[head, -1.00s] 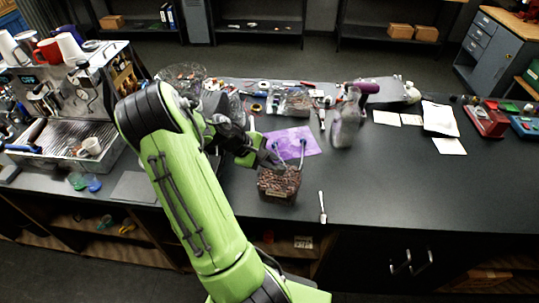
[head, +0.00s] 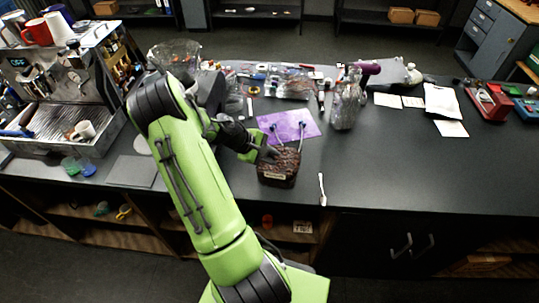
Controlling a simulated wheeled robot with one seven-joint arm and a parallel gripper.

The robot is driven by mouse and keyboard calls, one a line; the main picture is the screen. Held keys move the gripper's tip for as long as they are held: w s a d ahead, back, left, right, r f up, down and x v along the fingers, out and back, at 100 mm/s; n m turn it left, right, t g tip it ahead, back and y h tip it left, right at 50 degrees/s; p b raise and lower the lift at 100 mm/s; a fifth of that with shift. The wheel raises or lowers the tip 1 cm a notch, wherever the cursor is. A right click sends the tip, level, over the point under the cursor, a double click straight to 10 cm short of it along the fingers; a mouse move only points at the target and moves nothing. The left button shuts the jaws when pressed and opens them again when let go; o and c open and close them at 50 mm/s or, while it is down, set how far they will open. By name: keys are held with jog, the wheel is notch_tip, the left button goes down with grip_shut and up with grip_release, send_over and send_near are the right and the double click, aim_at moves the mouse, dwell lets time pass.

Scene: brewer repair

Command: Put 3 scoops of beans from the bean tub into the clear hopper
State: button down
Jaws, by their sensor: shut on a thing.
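The bean tub (head: 277,181), a dark box with a pale label and brown beans at its top, stands near the counter's front edge. My gripper (head: 270,157) is over the tub's left rear rim, close to the beans. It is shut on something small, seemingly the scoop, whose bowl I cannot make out. Two thin grey rods with bent tips rise behind the tub; I cannot tell what they belong to. A clear hopper-like vessel (head: 172,57) stands at the back left, behind my arm, its lower part hidden.
An espresso machine (head: 50,95) is at the left. A purple sheet (head: 305,125) lies behind the tub, and a clear jar (head: 346,110) stands to its right. A spoon (head: 322,190) lies near the front edge.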

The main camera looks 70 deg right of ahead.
jog(key=shift+a+f+h+b, duration=0.1)
jog(key=shift+f+h+b, duration=0.2)
jog(key=shift+f+b, duration=0.35)
jog(key=shift+w+a+r+m+g+h+b, duration=0.25)
jog(key=shift+a+r+h+b, duration=0.25)
jog(key=shift+r, duration=0.3)
jog(key=shift+w+a+r+m+g+h+b, duration=0.15)
jog(key=shift+a+r+g+h+b, duration=0.25)
jog(key=shift+r+h, duration=0.3)
jog(key=shift+w+a+r+m+g+h+b, duration=0.1)
jog(key=shift+a+r+m+g+h+b, duration=0.25)
jog(key=shift+r, duration=0.5)
notch_tip(320, 180, up, 6)
jog(key=a+h+p, duration=0.1)
jog(key=p, duration=0.3)
jog(key=shift+w+a+r, duration=0.15)
jog(key=shift+a+r, duration=0.1)
jog(key=shift+a, duration=0.05)
